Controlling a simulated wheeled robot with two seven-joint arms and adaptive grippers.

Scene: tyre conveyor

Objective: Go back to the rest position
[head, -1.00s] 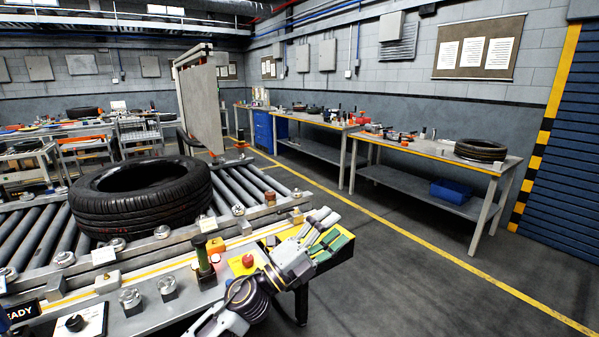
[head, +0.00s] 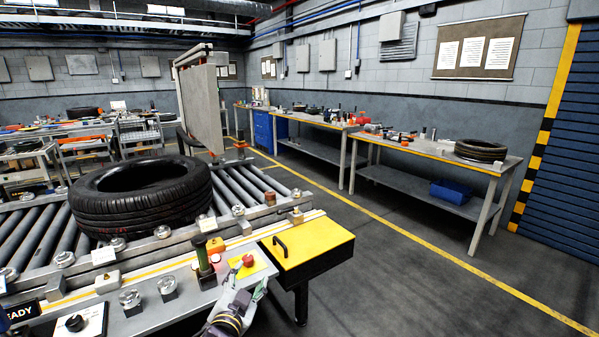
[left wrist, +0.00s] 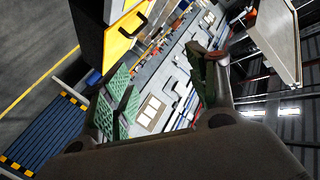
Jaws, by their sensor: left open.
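My left gripper (head: 250,294) shows at the bottom of the head view, low beside the front right corner of the conveyor, partly cut off by the picture edge. In the left wrist view, its two green-padded fingers (left wrist: 162,88) stand wide apart with nothing between them. My right gripper is in neither view. A black tyre (head: 141,196) lies flat on the conveyor rollers (head: 240,185), well apart from my left gripper.
A yellow-topped box (head: 305,247) with a black handle juts from the conveyor's right end. A red button (head: 248,260) and a green-and-black post (head: 204,262) stand near my gripper. Benches (head: 425,150) line the right wall, one with a tyre (head: 481,150). The floor between is clear.

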